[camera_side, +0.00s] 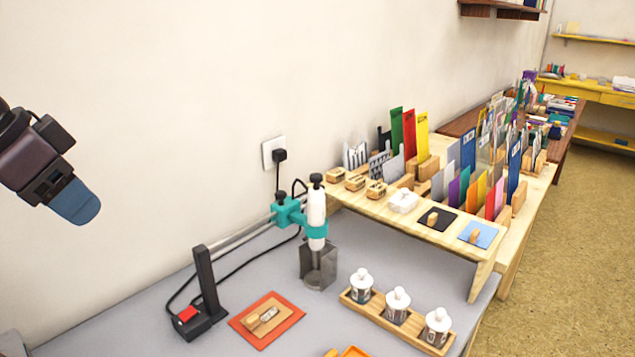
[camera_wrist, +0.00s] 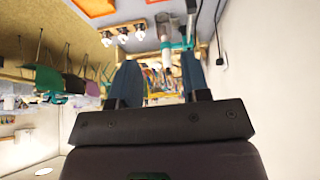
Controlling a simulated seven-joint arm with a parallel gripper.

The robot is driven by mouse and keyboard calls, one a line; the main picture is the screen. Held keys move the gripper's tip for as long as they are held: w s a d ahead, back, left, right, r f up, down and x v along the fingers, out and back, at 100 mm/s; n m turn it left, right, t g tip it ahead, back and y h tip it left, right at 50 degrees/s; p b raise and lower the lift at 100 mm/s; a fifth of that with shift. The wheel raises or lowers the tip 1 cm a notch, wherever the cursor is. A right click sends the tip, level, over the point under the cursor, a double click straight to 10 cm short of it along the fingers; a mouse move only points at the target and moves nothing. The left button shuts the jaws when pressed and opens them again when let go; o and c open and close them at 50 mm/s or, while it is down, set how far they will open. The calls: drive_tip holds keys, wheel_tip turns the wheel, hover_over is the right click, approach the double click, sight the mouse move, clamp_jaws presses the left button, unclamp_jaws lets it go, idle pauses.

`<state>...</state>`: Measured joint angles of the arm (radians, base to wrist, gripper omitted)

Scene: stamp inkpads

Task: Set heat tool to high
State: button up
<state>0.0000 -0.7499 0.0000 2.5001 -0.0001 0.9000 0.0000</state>
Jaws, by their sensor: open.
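The heat tool (camera_side: 316,206) is a white upright cylinder with a black top, held by a teal clamp (camera_side: 289,212) over a grey metal cup (camera_side: 318,268). It also shows upside down near the top of the wrist view (camera_wrist: 166,32). A black box with a tall post (camera_side: 205,280) and a red button (camera_side: 188,314) stands to its left on the grey table; cables run behind it. Any heat setting mark is too small to read. My gripper (camera_side: 76,204) is raised at the far left, well away from both. In the wrist view its blue fingers (camera_wrist: 160,78) are apart and empty.
An orange-red mat (camera_side: 267,319) with a wooden block lies before the tool. A wooden tray (camera_side: 374,314) with white-lidded jars is to the right. A wooden shelf (camera_side: 447,238) of stamps and coloured cards stands behind. The wall outlet (camera_side: 273,152) has a black plug.

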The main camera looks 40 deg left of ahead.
drive_tip(key=shift+o, duration=0.4)
drive_tip(key=shift+o, duration=0.5)
drive_tip(key=shift+a, duration=0.1)
drive_tip(key=w+f+n+g+h, duration=0.2)
drive_tip(key=w+f+n+h, duration=0.3)
drive_tip(key=w+f+n, duration=0.3)
drive_tip(key=w+f+n+g+h, duration=0.1)
drive_tip(key=w+f+n+h, duration=0.5)
drive_tip(key=w, duration=0.4)
drive_tip(key=w+a+f+n+t+h, duration=0.1)
drive_tip(key=w+a+n+t, duration=0.15)
drive_tip(key=w+n, duration=0.25)
drive_tip(key=w+a+f+n+t+h, duration=0.1)
drive_tip(key=w+n+t, duration=0.3)
drive_tip(key=w, duration=0.1)
drive_tip(key=w+a+r+n+t, duration=0.2)
drive_tip(key=w+r+n+t, duration=0.2)
drive_tip(key=x, duration=1.2)
drive_tip(key=shift+d, duration=0.3)
